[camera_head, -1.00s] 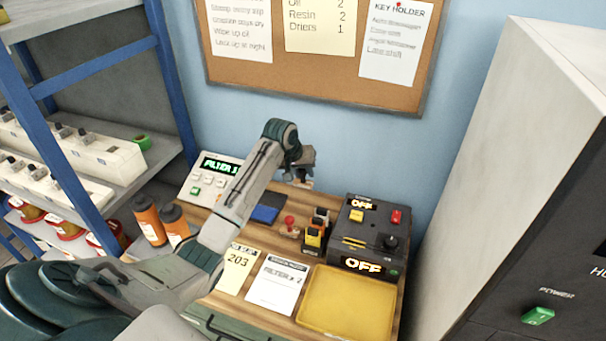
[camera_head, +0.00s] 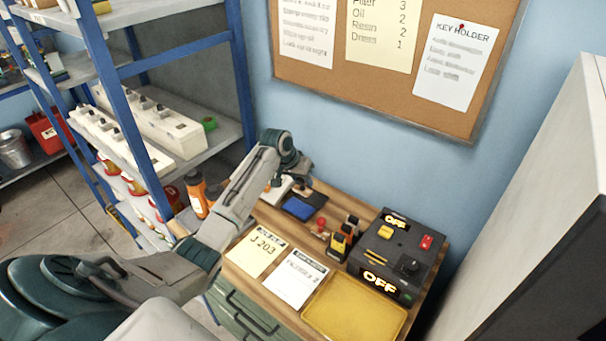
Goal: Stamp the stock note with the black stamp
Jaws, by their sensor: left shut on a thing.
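My left gripper (camera_head: 277,181) is over the back left of the wooden bench, behind the blue pad (camera_head: 298,208). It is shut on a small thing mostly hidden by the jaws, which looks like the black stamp. A stamp with a red knob (camera_head: 321,226) stands right of the pad. Two sheets lie at the front: a cream one reading 203 (camera_head: 257,252) and a white one with a filter line (camera_head: 295,278), which looks like the stock note. Its header is too small to read. My right gripper is out of view.
A yellow tray (camera_head: 355,309) lies right of the sheets. Small yellow-and-black items (camera_head: 339,245) stand before a dark box (camera_head: 395,252) with OFF displays. An orange bottle (camera_head: 196,192) is beside my arm. A blue-framed shelf (camera_head: 90,75) stands left, a grey cabinet (camera_head: 540,190) right.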

